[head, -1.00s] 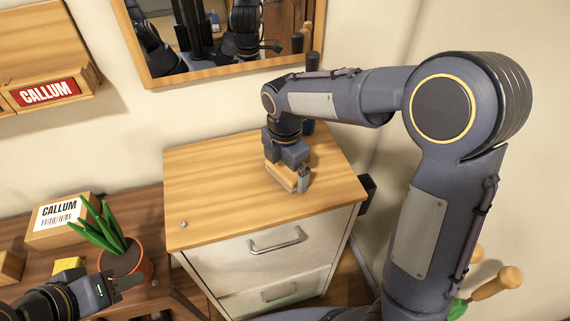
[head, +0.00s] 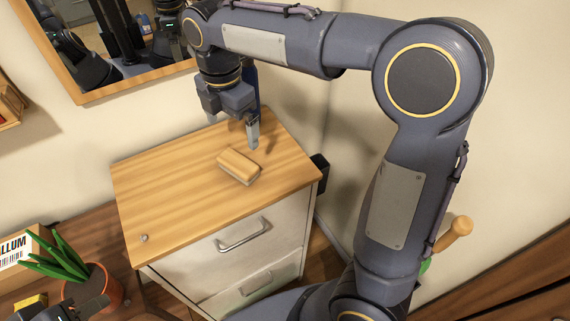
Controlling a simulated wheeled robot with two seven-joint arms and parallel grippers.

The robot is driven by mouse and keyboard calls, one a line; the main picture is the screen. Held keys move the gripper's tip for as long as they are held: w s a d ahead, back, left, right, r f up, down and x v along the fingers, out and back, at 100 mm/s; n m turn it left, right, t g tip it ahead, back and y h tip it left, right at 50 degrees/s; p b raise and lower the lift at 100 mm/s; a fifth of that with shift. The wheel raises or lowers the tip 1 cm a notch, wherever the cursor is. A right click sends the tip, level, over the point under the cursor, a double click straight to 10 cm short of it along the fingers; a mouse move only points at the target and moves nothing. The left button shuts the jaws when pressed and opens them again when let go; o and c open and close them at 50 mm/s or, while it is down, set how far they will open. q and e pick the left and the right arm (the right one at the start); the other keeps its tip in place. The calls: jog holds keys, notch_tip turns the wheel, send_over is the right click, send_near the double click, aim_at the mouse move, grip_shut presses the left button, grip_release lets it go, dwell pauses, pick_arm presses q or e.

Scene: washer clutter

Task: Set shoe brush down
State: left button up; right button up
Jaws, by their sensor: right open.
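The shoe brush (head: 239,167) has a light wooden back and lies flat on the wooden top of the white drawer cabinet (head: 165,207), right of the middle of that top. My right gripper (head: 233,138) is open and empty, above and just behind the brush, apart from it. One finger shows clearly; the other is partly hidden. My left gripper (head: 92,309) is at the lower left edge, in front of the plant pot and mostly cut off, so its jaws cannot be made out.
A potted plant (head: 108,284) and a labelled box (head: 14,250) stand on a lower dark wooden surface at the left. A small round metal thing (head: 144,238) sits at the cabinet top's front left corner. A framed mirror (head: 110,88) hangs behind. Much of the cabinet top is clear.

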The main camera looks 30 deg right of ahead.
jog(key=s+d+m+t+y, duration=0.25)
jog(key=s+d+m, duration=0.45)
jog(key=s+m, duration=0.4)
jog(key=s+f+m+t, duration=0.1)
jog(key=s+f+m, duration=0.2)
jog(key=s+m, duration=0.2)
jog(key=s+f+m+t+y, duration=0.1)
jog(key=s+f+m+t, duration=0.1)
jog(key=s+m, duration=0.3)
jog(key=f+m, duration=0.1)
jog(key=m, duration=0.2)
jog(key=shift+s+d, duration=0.15)
jog(key=shift+s, duration=0.05)
jog(key=shift+r, duration=0.1)
